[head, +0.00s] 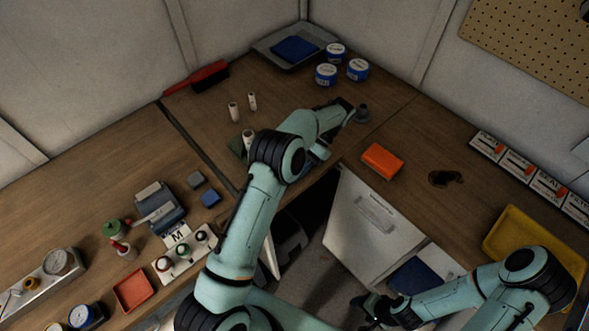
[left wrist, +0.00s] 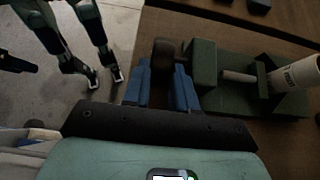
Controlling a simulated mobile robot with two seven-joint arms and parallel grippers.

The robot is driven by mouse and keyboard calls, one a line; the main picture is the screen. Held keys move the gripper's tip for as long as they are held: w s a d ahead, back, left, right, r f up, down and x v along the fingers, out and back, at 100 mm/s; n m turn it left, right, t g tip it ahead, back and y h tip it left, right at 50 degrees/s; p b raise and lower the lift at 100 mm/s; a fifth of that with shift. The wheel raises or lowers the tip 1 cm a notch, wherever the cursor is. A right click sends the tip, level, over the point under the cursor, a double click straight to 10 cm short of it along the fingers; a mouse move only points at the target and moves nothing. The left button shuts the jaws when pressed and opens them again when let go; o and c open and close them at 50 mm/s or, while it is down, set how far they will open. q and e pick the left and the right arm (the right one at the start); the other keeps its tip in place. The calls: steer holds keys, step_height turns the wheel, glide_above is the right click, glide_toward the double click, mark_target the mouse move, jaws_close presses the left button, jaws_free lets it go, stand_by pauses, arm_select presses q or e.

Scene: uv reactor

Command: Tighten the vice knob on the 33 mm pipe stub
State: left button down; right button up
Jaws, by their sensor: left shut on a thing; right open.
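A green vice (left wrist: 203,65) lies on the bench at the right of the left wrist view, with its metal screw rod showing. A white pipe stub (left wrist: 296,75) stands tilted in that view at the vice's right end; its label is too small to read surely. The vice's dark round knob (left wrist: 167,50) is at its left end. My left gripper (left wrist: 166,72) is shut on the knob with its two blue fingers. In the head view my left arm hides most of the vice (head: 238,148); the stub (head: 248,136) shows beside the arm. My right gripper (head: 371,310) is open, low at the front.
Two white pipe stubs (head: 243,106) stand behind the vice. An orange box (head: 382,161) lies right of it. A red brush (head: 197,77), grey tray (head: 294,45) and blue-labelled tubs (head: 340,66) are at the back. A yellow tray (head: 525,235) is at the right. Bench gaps show floor.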

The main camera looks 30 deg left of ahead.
arm_select(q)
steer(key=c, duration=1.2)
jaws_free()
